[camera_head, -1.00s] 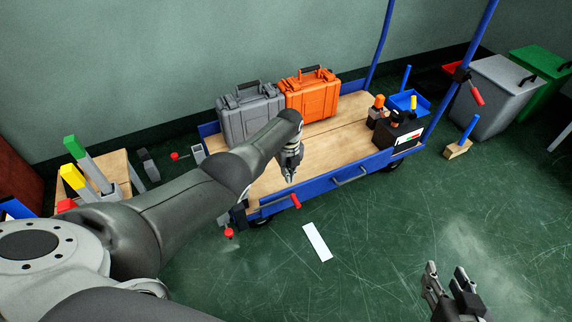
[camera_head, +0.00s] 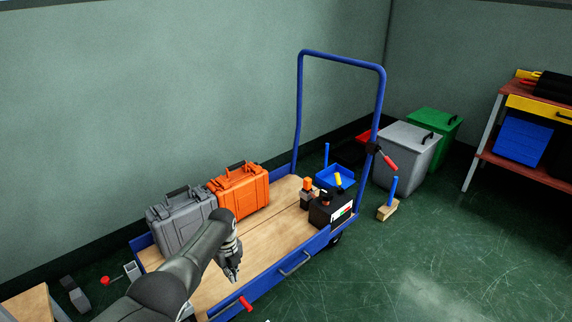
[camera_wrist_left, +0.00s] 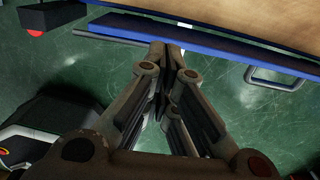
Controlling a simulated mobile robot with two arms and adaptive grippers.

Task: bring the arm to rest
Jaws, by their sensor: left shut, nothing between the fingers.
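My left arm comes in from the bottom left in the head view. My left gripper (camera_head: 235,275) points down over the near side of the blue cart (camera_head: 262,283) with a wooden deck. In the left wrist view, the fingers of this gripper (camera_wrist_left: 166,48) meet at their tips and hold nothing. Below them are green floor and the cart's blue edge (camera_wrist_left: 215,40). My right gripper is out of the head view.
A grey case (camera_head: 181,222) and an orange case (camera_head: 240,190) stand on the cart. A black box (camera_head: 330,208) sits at its right end, below the blue handle (camera_head: 340,61). Grey (camera_head: 407,158) and green (camera_head: 435,128) bins stand behind.

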